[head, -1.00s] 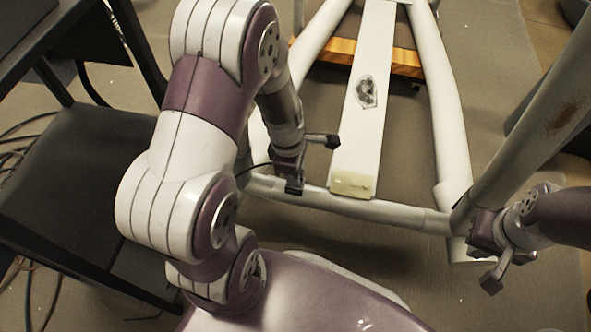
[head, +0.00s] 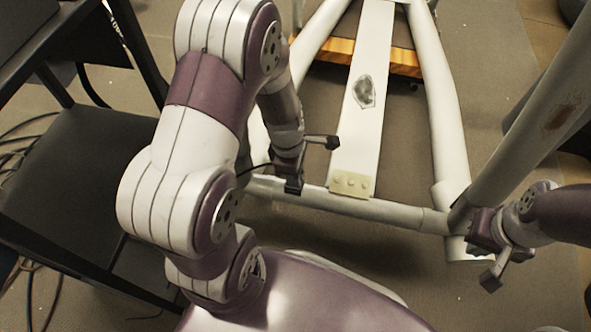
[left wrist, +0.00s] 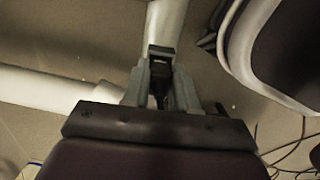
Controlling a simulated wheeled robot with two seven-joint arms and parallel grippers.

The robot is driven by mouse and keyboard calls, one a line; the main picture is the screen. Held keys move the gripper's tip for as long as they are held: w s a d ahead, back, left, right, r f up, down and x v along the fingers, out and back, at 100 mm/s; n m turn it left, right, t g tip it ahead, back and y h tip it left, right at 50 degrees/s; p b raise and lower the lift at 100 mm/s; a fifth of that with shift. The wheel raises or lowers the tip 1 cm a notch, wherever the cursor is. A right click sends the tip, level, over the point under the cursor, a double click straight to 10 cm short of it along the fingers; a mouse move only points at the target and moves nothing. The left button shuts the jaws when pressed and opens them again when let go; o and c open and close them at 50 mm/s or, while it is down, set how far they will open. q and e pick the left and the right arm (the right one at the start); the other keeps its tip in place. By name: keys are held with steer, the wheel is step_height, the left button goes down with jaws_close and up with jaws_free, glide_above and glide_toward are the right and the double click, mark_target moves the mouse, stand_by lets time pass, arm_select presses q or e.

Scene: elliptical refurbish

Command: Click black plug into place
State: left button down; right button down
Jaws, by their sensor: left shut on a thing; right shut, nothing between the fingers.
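The black plug (left wrist: 160,57) shows in the left wrist view between the fingers of my left gripper (left wrist: 160,75), which is shut on it. Just beyond the plug lies a pale tube (left wrist: 165,25) of the white frame; I cannot tell whether the plug touches it. In the head view my left gripper (head: 293,184) is beside the frame's lower crossbar (head: 350,208), and the plug cannot be clearly made out there. A thin dark cable runs left from that gripper. My right gripper (head: 491,278) is shut and empty beside the frame's right corner.
The white frame has a long flat centre bar (head: 364,130) with a dark patch and a beige end block (head: 351,185). An orange-brown wooden piece (head: 338,47) lies across behind it. A dark stand (head: 85,170) and loose cables (head: 15,145) are at left.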

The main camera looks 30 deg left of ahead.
arm_select(q)
steer(key=shift+f+b, duration=0.35)
steer(key=shift+f, duration=0.3)
stand_by(0.8)
steer(key=c, duration=0.8)
jaws_free()
step_height(320, 180, up, 13)
steer(key=a+p, duration=0.1)
steer(key=p, duration=0.8)
steer(key=shift+s+a+f+p, duration=0.2)
steer(key=shift+s+p, duration=0.05)
steer(key=shift+p, duration=0.05)
